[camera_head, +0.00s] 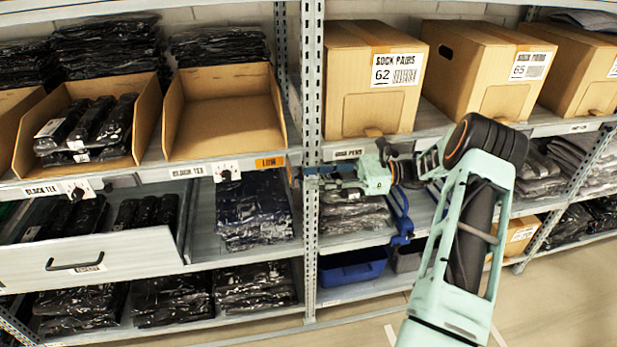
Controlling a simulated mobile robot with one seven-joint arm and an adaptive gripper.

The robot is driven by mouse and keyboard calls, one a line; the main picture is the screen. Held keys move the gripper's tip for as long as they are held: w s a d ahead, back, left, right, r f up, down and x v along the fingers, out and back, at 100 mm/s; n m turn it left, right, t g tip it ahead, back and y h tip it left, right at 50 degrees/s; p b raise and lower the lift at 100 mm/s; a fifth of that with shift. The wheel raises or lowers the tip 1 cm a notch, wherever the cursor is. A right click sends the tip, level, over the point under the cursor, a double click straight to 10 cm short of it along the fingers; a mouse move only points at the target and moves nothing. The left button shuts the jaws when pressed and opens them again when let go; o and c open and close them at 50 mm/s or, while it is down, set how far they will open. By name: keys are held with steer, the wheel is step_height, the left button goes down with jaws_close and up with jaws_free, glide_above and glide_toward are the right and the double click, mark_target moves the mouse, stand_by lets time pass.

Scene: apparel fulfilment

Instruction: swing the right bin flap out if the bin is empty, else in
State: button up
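The right bin (225,148) is an open cardboard bin on the upper shelf, and its visible floor is bare. The left bin (30,157) holds several black packages. An orange flap (270,162) marked "LOW" shows on the shelf edge below the right bin's right corner, facing out. My gripper (312,172) reaches in from the right and points left, in front of the perforated upright, just right of the flap. Its fingertips are small and dark in this view. I cannot tell whether they touch anything or are open.
A perforated metal upright (308,240) stands by my gripper. Cardboard sock boxes (352,110) line the right shelf. A grey drawer (125,255) with black packages juts out at lower left. A blue bin (350,270) sits low. Floor at lower right is clear.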

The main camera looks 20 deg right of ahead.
steer(key=v, duration=1)
steer(key=shift+a, duration=0.2)
